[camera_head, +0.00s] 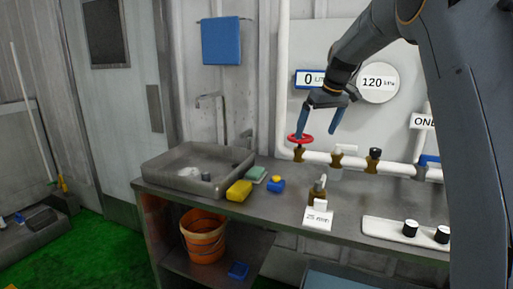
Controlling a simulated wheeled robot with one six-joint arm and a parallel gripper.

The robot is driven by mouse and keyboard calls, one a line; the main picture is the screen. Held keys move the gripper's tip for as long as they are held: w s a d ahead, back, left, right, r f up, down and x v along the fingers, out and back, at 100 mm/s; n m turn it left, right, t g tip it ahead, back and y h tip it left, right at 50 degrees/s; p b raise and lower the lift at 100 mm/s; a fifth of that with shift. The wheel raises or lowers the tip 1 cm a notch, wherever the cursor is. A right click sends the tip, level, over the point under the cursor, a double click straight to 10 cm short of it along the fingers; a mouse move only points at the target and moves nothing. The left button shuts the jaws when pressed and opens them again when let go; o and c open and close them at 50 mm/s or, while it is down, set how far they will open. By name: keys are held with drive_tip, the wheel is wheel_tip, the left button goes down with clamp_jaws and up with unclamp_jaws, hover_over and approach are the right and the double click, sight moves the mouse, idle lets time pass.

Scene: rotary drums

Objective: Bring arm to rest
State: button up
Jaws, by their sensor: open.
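My arm comes in from the upper right and reaches left. My gripper (318,121) is open, with its two blue fingers pointing down and apart. Nothing shows between them. The gripper hangs above the pipe along the wall, close to the red valve wheel (300,138) on its brass valve. The left fingertip is beside or in front of the wheel in this view. I cannot tell whether they touch.
The pipe (317,157) carries several valves above the metal counter (273,207). A sink (190,168), a yellow sponge (239,190) and a "25 mm" card (317,219) are on the counter. A white tray (385,229) holds black-topped knobs. An orange bucket (205,240) stands below.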

drive_tip(key=s+f, duration=0.3)
drive_tip(key=s, duration=0.2)
drive_tip(key=s+f+m+g, duration=0.1)
drive_tip(key=s+f, duration=0.3)
drive_tip(key=s+a+f+m, duration=0.1)
drive_tip(key=s+f, duration=0.2)
drive_tip(key=s, duration=0.2)
drive_tip(key=shift+s+f+h, duration=0.3)
drive_tip(key=shift+s+h, duration=0.05)
drive_tip(key=shift+h, duration=0.05)
drive_tip(key=s+f+m, duration=0.1)
drive_tip(key=s+f, duration=0.3)
drive_tip(key=s, duration=0.5)
drive_tip(key=s+f+g, duration=0.1)
drive_tip(key=s+f, duration=0.3)
drive_tip(key=s, duration=0.5)
drive_tip(key=s+f+m+g+h, duration=0.1)
drive_tip(key=s+f, duration=0.2)
drive_tip(key=s, duration=0.5)
drive_tip(key=shift+s+f+m, duration=0.3)
drive_tip(key=shift+s+f, duration=0.1)
drive_tip(key=shift+a, duration=0.1)
